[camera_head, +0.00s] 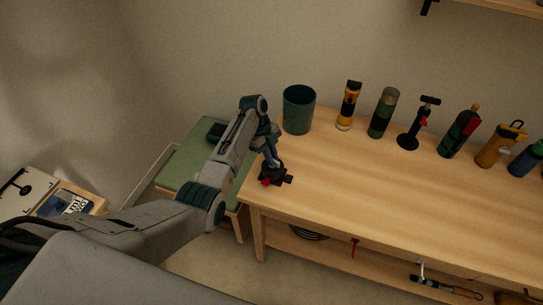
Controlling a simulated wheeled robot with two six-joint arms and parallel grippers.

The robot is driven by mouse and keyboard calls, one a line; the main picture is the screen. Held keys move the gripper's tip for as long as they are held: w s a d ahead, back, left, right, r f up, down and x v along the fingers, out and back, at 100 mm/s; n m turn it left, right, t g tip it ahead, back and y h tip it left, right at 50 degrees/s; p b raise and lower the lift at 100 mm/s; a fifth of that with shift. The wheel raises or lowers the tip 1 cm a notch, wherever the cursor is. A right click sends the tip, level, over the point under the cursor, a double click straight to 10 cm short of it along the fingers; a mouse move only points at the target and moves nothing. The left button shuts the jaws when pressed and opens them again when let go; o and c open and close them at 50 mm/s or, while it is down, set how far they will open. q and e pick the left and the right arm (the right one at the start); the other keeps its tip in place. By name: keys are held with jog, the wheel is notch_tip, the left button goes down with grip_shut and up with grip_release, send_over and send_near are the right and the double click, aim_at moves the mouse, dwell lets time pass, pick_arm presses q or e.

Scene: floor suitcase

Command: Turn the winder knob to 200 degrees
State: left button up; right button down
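A small dark device with a red part (276,179) sits near the left end of the wooden table; it looks like the winder. Its knob is too small and too covered by my gripper to make out, so I cannot tell its angle. My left gripper (271,161) reaches down from above onto the device and seems to touch or nearly touch it. The fingers are dark and blend with it, so their opening is unclear. My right gripper is not in view.
On the wooden table (360,200), a green cup (298,109), a yellow-black flashlight (348,105), a green canister (383,113), a black stand (418,125) and several bottles line the back. The table's front middle is clear. A green-topped stool (190,160) stands left.

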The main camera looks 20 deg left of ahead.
pick_arm(q)
jog(key=o, duration=0.3)
jog(key=shift+o, duration=0.2)
jog(key=shift+w+a+r, duration=0.15)
jog(key=shift+a+r, duration=0.05)
jog(key=shift+r, duration=0.2)
jog(key=b+v, duration=0.2)
jog(key=v, duration=0.8)
jog(key=shift+b, duration=0.35)
